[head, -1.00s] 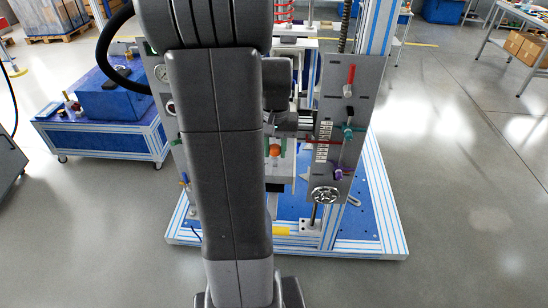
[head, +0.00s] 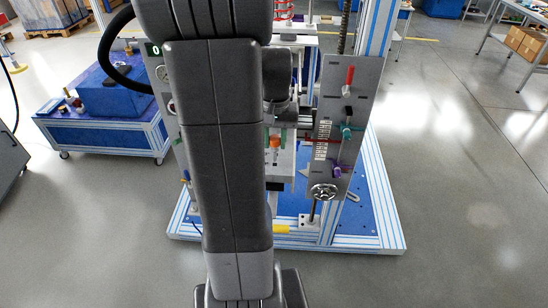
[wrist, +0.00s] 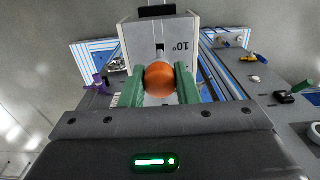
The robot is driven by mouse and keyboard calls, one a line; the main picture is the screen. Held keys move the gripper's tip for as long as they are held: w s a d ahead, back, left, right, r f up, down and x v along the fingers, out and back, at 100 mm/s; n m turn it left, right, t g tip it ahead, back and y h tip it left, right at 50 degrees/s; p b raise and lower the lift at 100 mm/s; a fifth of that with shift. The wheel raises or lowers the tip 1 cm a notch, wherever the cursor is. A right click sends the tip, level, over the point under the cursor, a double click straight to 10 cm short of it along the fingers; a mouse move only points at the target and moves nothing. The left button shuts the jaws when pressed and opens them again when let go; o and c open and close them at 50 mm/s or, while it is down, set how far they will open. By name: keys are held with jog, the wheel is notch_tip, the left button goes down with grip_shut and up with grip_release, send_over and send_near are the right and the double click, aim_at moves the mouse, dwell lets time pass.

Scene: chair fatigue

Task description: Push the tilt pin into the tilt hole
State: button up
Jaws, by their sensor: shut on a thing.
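The tilt pin's round orange knob (wrist: 160,79) is between the green fingers of my gripper (wrist: 160,86) in the wrist view. The fingers are shut on it, one on each side. In the head view, the orange knob (head: 275,142) shows just right of my arm, with the green fingers (head: 275,135) beside it. The pin's shaft is hidden behind the knob. I cannot make out the tilt hole or whether the pin is in it.
A grey panel (head: 345,130) with red, teal and purple handles and a handwheel (head: 323,191) stands close right of my gripper. The blue and white frame (head: 385,215) surrounds the fixture. A blue cart (head: 105,135) stands left. The floor to the right is clear.

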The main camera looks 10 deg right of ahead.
jog(key=shift+r+p, duration=1.4)
jog(key=shift+r, duration=0.65)
